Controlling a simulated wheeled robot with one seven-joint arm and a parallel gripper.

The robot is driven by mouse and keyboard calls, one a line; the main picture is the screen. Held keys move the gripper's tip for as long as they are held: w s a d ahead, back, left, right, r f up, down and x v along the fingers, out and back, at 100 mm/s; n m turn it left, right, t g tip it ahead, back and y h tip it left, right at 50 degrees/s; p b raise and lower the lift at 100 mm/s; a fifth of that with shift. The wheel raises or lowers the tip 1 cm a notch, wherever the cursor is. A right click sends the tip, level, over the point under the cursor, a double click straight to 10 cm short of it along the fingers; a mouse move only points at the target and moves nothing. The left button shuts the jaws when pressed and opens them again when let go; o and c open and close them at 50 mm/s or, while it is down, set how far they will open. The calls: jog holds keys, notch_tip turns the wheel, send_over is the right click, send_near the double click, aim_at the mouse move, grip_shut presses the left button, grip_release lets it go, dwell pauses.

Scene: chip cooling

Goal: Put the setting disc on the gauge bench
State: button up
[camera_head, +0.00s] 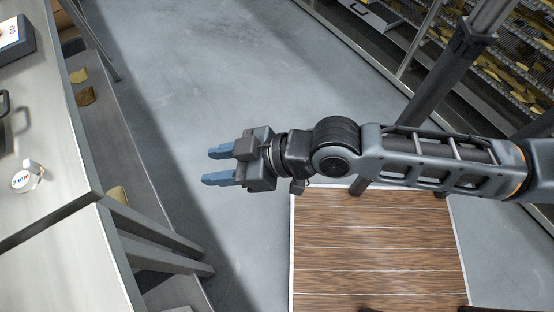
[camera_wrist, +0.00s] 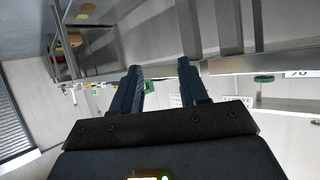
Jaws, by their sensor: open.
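A small white disc marked "2 mm" (camera_head: 27,178), which looks like the setting disc, lies on a grey metal bench top (camera_head: 62,150) at the left edge of the head view. I cannot tell which surface is the gauge bench. My gripper (camera_head: 206,167) is open and empty over the floor, to the right of the bench and apart from it, with its blue fingers pointing left. In the wrist view, my gripper (camera_wrist: 160,68) shows both fingers apart with nothing between them. I cannot make out the disc in the wrist view.
A second bench top (camera_head: 60,265) adjoins at the lower left. A device with a screen (camera_head: 14,38) stands at the upper left. A wooden floor panel (camera_head: 380,250) lies below my arm. Racks with yellowish chips (camera_head: 520,75) stand at the upper right. Open floor lies between.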

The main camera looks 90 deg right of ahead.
jog(key=s+a+r+t, duration=0.2)
jog(key=s+r, duration=0.5)
jog(key=s, duration=0.4)
jog(key=shift+a+r+n, duration=0.4)
jog(key=shift+a, duration=0.35)
